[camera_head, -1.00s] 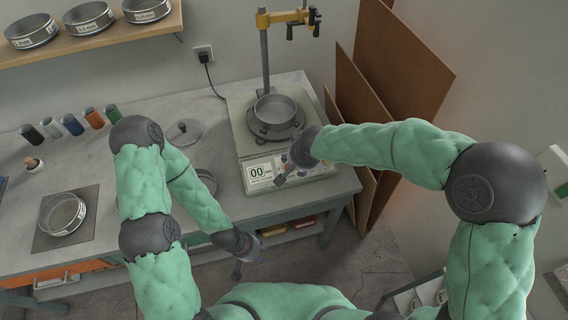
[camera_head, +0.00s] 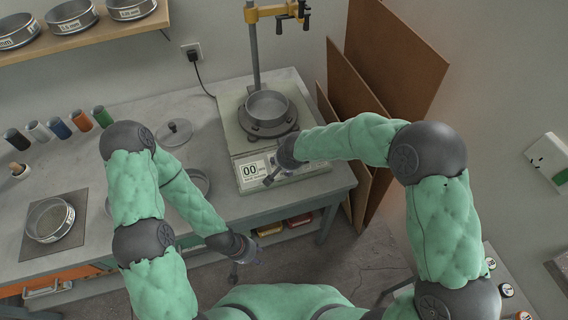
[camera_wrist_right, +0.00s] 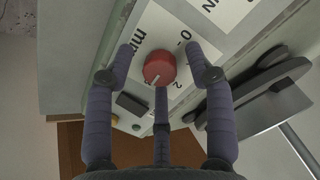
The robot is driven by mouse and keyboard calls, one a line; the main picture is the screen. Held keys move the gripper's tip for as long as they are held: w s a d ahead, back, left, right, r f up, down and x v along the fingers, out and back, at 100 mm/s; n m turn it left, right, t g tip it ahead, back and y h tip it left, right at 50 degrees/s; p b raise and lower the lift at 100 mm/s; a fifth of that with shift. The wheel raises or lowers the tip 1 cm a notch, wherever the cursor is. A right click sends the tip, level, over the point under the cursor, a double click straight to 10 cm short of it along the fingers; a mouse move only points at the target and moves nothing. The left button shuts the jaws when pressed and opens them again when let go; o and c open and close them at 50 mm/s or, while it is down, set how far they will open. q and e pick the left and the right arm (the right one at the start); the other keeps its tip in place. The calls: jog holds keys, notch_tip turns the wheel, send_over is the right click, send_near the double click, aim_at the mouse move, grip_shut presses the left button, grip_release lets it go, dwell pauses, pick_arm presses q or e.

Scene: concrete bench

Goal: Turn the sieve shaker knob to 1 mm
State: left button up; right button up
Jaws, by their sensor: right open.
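The sieve shaker (camera_head: 229,122) stands on the bench with a round metal sieve pan (camera_head: 267,105) on it. The red knob (camera_wrist_right: 159,68) shows in the right wrist view, with a pale pointer line towards the picture's bottom. Printed labels surround it, partly covered by fingers. My right gripper (camera_wrist_right: 162,72) is open, its fingers spread around the knob; contact cannot be told. In the head view it hides the knob. My left gripper (camera_head: 245,270) hangs empty in front of the bench edge, fingers apart.
A yellow clamp (camera_head: 275,12) on a post rises behind the pan. A lid (camera_head: 174,131), coloured cylinders (camera_head: 60,128) and another sieve (camera_head: 49,220) lie to the left. Brown boards (camera_head: 385,75) lean at the right. Sieves sit on a wall shelf (camera_head: 85,38).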

grip_shut()
dwell(0.3)
